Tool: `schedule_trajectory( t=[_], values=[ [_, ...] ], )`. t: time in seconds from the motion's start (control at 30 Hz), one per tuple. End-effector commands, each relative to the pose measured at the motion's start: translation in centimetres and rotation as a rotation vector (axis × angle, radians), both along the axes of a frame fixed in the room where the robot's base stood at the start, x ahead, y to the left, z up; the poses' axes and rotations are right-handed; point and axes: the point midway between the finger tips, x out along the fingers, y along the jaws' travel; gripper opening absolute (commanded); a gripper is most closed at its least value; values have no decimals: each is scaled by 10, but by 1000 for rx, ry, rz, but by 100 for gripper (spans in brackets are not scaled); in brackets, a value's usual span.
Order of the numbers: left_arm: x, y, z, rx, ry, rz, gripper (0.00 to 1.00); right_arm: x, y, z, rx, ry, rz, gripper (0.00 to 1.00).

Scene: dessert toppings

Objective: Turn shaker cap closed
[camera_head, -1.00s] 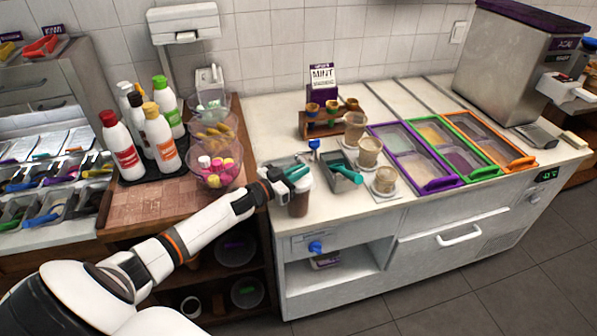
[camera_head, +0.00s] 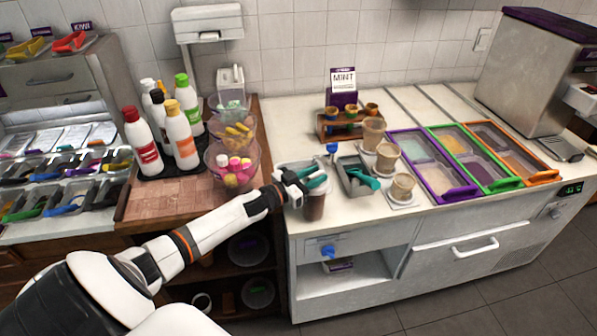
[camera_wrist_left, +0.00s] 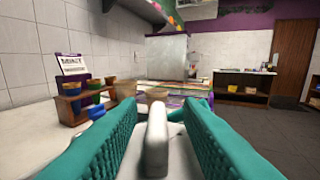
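The shaker (camera_head: 314,207) is a brown-filled cup standing upright at the front left corner of the white counter. In the left wrist view, the grey upright tab of its cap (camera_wrist_left: 157,140) stands between my teal fingers. My left gripper (camera_head: 308,181) is at the top of the shaker and hides most of the cap in the head view. In the left wrist view, the fingers of this gripper (camera_wrist_left: 157,125) are apart, with visible gaps on both sides of the tab. How far the cap is turned cannot be told.
A grey bin (camera_head: 350,160) with a teal-handled tool stands right of the shaker, beside several filled cups (camera_head: 402,189). A cone rack (camera_head: 340,128) stands behind. Stacked bowls (camera_head: 246,152) and a bottle tray (camera_head: 158,176) are left. Topping trays (camera_head: 472,190) lie right.

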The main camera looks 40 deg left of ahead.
Motion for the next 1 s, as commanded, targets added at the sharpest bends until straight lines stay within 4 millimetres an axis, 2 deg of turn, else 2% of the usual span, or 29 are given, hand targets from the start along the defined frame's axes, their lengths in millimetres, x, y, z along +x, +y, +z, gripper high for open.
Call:
schedule_trajectory(
  t=[0.3, 0.5, 0.7, 1.0],
  values=[
    [-58, 17, -4, 1, 6, -2, 33, 0, 1, -12, 1, 0, 0, 36],
    [-89, 27, -4, 0, 6, -1, 33, 0, 1, -17, 1, 0, 0, 36],
    [-103, 32, -1, 0, 3, -2, 33, 0, 1, -18, 2, 0, 0, 36],
    [-106, 33, -1, 0, 2, -1, 33, 0, 1, -18, 2, 0, 0, 36]
  ],
)
